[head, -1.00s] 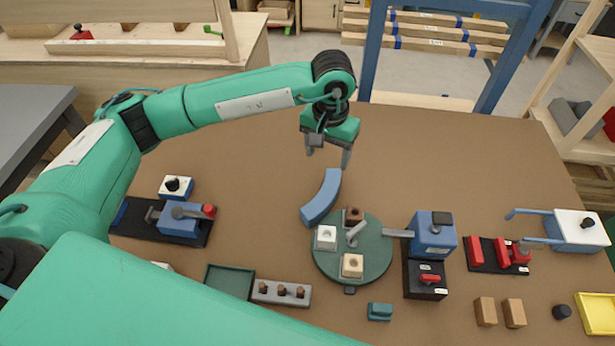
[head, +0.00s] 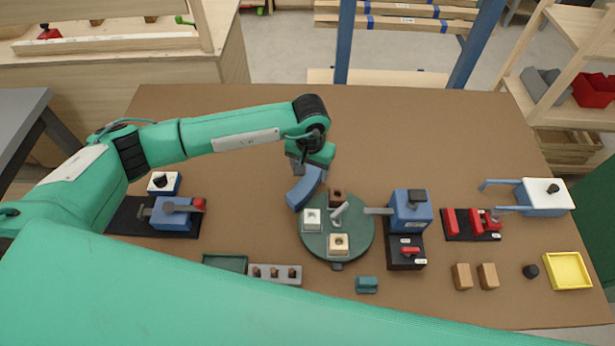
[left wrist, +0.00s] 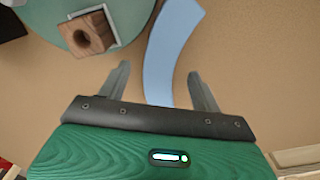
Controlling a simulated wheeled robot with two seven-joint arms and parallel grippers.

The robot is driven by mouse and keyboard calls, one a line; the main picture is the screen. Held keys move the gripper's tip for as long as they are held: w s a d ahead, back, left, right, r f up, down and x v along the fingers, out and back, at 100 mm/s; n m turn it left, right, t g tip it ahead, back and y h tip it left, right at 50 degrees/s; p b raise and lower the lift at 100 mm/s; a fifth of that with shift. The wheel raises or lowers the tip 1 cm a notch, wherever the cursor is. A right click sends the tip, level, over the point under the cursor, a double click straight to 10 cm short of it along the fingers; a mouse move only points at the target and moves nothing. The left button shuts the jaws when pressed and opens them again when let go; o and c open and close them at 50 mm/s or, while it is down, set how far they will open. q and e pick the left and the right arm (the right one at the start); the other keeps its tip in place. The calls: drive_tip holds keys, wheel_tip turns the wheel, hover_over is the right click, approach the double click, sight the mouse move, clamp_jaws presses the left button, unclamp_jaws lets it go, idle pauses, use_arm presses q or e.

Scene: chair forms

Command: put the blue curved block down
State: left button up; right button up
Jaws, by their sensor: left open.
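The blue curved block (head: 304,191) lies on the brown table, at the far left side of the round green turntable (head: 363,240). It also shows in the left wrist view (left wrist: 168,50), running away from the gripper. My left gripper (head: 309,168) is at the block's far end and hides part of it in the head view. In the left wrist view its two fingers (left wrist: 158,72) are open, one on each side of the block's near end, with gaps visible. I cannot tell the exact height of the fingers over the table. My right gripper is not in view.
The table behind the gripper is clear.

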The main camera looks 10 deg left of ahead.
sight(307, 181)
use_arm(q)
drive_tip(key=shift+f, duration=1.25)
drive_tip(key=c, duration=1.3)
drive_tip(key=shift+o, duration=0.2)
drive_tip(key=shift+r, duration=0.1)
